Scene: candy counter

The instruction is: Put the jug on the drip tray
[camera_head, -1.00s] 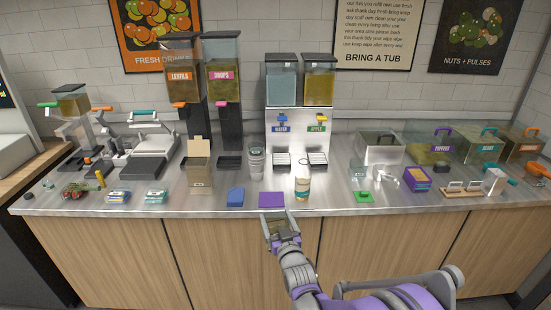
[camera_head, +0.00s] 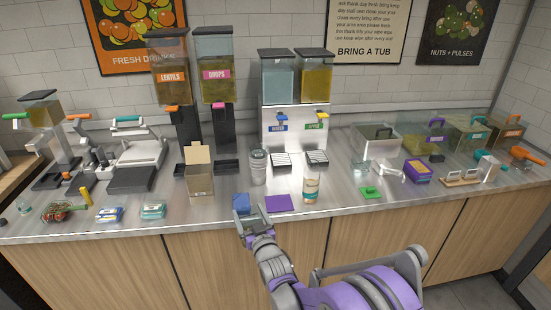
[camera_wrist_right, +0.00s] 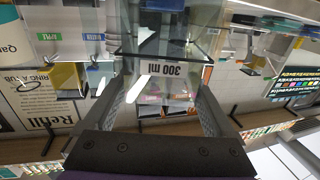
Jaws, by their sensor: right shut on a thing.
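The jug's "300 ml" label appears upside down. In the head view the jug is hard to make out. Two grated drip trays lie at the foot of the white dispenser: one under the left, water tap (camera_head: 281,160), one under the right, apple tap (camera_head: 317,157). Nothing stands on either. My left gripper is not in view.
A stack of cups (camera_head: 258,167) stands left of the drip trays, and a labelled cup (camera_head: 311,187) stands in front of them. A cardboard box (camera_head: 199,180) stands to the left.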

